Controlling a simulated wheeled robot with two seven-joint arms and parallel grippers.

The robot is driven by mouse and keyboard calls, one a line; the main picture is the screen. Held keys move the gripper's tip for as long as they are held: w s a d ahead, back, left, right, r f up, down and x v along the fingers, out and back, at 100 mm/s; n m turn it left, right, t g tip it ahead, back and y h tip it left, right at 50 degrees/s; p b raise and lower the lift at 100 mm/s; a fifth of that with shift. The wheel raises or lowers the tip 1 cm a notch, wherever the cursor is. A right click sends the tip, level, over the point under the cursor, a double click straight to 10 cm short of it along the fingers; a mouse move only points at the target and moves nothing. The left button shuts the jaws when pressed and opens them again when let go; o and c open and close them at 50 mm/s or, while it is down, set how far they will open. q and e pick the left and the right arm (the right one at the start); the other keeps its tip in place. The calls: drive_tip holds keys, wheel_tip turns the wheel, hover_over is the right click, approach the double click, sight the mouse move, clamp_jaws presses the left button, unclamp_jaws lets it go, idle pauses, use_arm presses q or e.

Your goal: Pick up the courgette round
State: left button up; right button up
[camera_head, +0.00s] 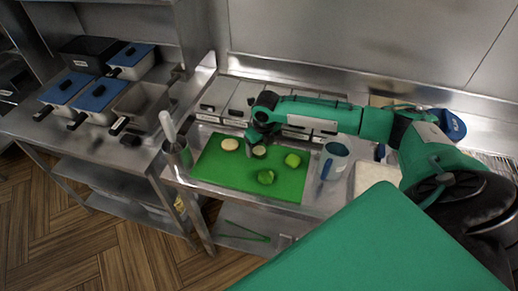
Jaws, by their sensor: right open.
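A green cutting board (215,171) lies on the steel counter. A pale courgette round (229,144) lies near its back left. A second pale round (259,151) lies to its right, right beside the fingers of my right gripper (255,147). My right gripper reaches in from the right, pointing down, with its jaws open. The fingers partly hide this second round, and I cannot tell whether they touch it. My left gripper is not in view.
Two green pieces (266,177) (292,160) lie on the board's right part. A blue-and-white jug (333,160) stands right of the board. A metal container with a utensil (178,152) stands at its left. Lidded pans (97,96) are at the far left.

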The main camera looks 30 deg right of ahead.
drive_tip(key=shift+w+f, duration=0.15)
drive_tip(key=shift+f, duration=0.85)
drive_tip(key=c, duration=0.9)
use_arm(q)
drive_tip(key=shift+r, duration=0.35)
use_arm(e)
drive_tip(key=shift+o, duration=0.2)
drive_tip(key=shift+r, duration=0.15)
